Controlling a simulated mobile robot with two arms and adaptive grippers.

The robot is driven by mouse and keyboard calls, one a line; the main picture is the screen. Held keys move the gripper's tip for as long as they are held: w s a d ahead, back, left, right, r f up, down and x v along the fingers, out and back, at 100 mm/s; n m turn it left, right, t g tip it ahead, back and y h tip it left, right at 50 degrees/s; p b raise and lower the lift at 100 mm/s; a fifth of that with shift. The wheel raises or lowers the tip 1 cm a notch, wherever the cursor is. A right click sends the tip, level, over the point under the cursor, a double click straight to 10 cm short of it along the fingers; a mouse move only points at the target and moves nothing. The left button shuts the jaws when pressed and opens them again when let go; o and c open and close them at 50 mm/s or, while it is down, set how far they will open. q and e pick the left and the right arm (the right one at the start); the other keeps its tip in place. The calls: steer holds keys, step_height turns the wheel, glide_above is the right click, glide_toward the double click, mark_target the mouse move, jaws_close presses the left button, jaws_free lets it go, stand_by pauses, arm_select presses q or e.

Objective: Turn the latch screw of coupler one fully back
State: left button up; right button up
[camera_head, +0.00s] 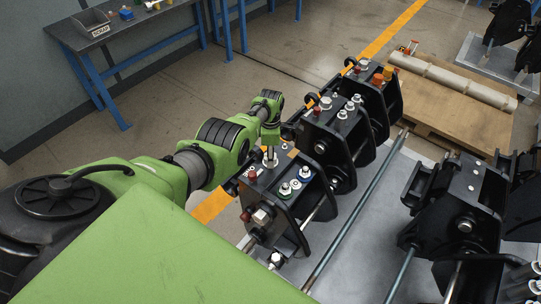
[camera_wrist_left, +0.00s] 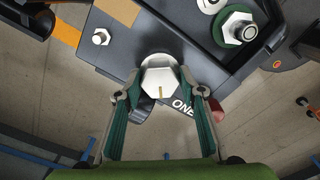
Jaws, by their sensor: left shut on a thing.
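Coupler one (camera_head: 262,182) is the nearest black block of the row in the head view. In the left wrist view its plate (camera_wrist_left: 125,52) carries the white word ONE. Its latch screw (camera_wrist_left: 160,78) has a silver hex head with a small yellow mark on the side towards my gripper. My left gripper (camera_wrist_left: 160,86) is shut on this hex head, one fingertip on each side. In the head view my left gripper (camera_head: 270,147) points down over the screw, which shows as a thin silver piece below it. My right gripper is in neither view.
Beside the screw, coupler one has large hex fittings on green and blue rings (camera_head: 285,189) and a red knob (camera_head: 252,174). More black couplers (camera_head: 340,115) stand behind it and to the right. A blue-legged bench (camera_head: 120,30) with a grey bin stands back left.

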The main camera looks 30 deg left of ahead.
arm_select(q)
steer(key=n, duration=0.4)
steer(key=shift+w+a+n, duration=0.1)
steer(key=shift+n, duration=0.2)
steer(key=n, duration=0.3)
steer(key=shift+n, duration=1.3)
steer(key=shift+f+n+b, duration=0.1)
steer(key=shift+n+b, duration=0.75)
steer(key=shift+n, duration=0.05)
steer(key=n+b, duration=0.3)
steer(key=b, duration=0.3)
steer(key=shift+f+n, duration=0.15)
steer(key=shift+n, duration=0.15)
steer(key=shift+r+n+b, duration=0.2)
steer(key=shift+n+b, duration=0.2)
steer(key=shift+b, duration=0.55)
steer(key=shift+r, duration=0.1)
